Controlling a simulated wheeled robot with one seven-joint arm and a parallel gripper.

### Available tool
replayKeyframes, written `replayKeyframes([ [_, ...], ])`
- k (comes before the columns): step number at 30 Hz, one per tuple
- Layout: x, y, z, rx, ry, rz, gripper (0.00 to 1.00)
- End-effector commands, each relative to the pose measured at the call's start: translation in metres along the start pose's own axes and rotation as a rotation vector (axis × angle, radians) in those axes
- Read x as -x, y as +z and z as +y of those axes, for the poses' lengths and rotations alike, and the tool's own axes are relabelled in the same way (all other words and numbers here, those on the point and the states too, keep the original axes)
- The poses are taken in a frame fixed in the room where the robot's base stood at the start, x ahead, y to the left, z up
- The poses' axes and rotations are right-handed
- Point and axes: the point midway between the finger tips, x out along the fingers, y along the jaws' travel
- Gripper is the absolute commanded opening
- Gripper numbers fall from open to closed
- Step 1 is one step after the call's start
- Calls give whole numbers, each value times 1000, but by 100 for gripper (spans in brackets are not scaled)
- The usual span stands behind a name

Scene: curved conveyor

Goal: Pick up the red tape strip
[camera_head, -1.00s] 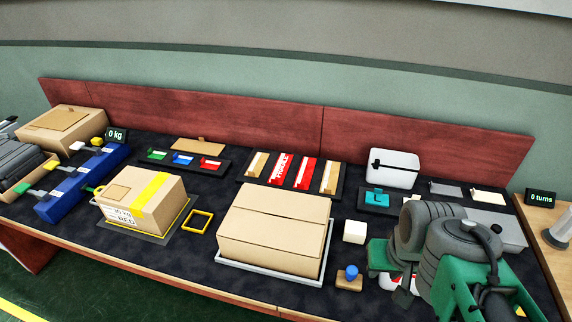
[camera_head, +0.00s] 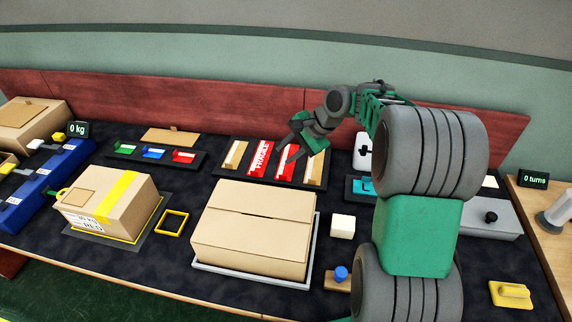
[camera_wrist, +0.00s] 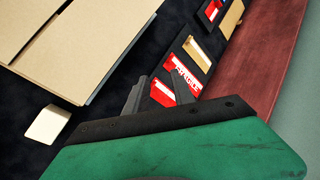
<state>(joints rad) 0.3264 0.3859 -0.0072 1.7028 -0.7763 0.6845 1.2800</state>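The plain red tape strip (camera_head: 287,162) lies in a dark tray (camera_head: 229,172) on the bench, right of the red FRAGILE strip (camera_head: 259,157). It has a white part. My gripper (camera_head: 285,151) is over the far part of the tray, close to the plain red strip, and covers some of it. In the wrist view the gripper (camera_wrist: 151,82) looks open, with dark fingers near the red strip (camera_wrist: 162,93). The FRAGILE strip (camera_wrist: 184,74) is just beyond it. I cannot tell whether the fingers touch the strip.
Tan strips (camera_head: 235,154) lie at the tray's sides. A large closed carton (camera_head: 253,230) stands in front of it. A white cube (camera_head: 343,226) and a blue-knobbed block (camera_head: 340,276) are to the right. The red back panel (camera_head: 190,105) rises behind.

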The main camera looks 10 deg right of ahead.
Motion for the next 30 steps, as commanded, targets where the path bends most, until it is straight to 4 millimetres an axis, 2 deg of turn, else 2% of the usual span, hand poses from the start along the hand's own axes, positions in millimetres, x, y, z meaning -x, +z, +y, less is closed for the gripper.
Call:
replayKeyframes([
  [1, -20, -26, 3, -130, -32, -49, 30],
  [3, -40, -54, 5, -315, -82, -130, 30],
  [6, -66, -87, 21, -575, -132, -261, 30],
  [10, -86, -111, 50, -842, -156, -423, 30],
  [13, -93, -117, 66, -966, -155, -508, 30],
  [16, -98, -117, 72, -1018, -149, -548, 30],
  [26, -131, -96, 54, -1027, -144, -555, 30],
  [30, -153, -86, 44, -1027, -145, -553, 30],
])
